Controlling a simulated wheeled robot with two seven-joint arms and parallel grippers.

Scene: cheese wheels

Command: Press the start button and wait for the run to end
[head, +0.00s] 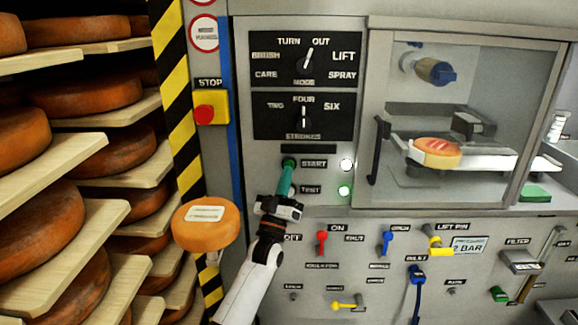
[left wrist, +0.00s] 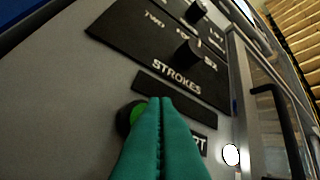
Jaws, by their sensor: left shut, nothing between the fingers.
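The green start button (head: 289,161) sits in a dark ring left of the START label on the grey machine panel. It also shows in the left wrist view (left wrist: 138,113), partly covered by my fingers. My left gripper (head: 288,168) is shut and empty, with its teal fingertips at the button's lower edge. In the left wrist view the closed fingertips (left wrist: 159,102) overlap the button's right side. I cannot tell whether they touch it or whether it is pressed in. A white lamp (head: 347,164) beside START is lit. My right gripper is not in view.
A greenish-white lamp (head: 345,190) glows beside TEST. The red stop button (head: 205,114) is up left. The mode knob (head: 304,60) and strokes knob (head: 303,119) are above. A cut cheese (head: 437,153) lies behind the glass. A cheese wheel (head: 207,238) is left of my arm.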

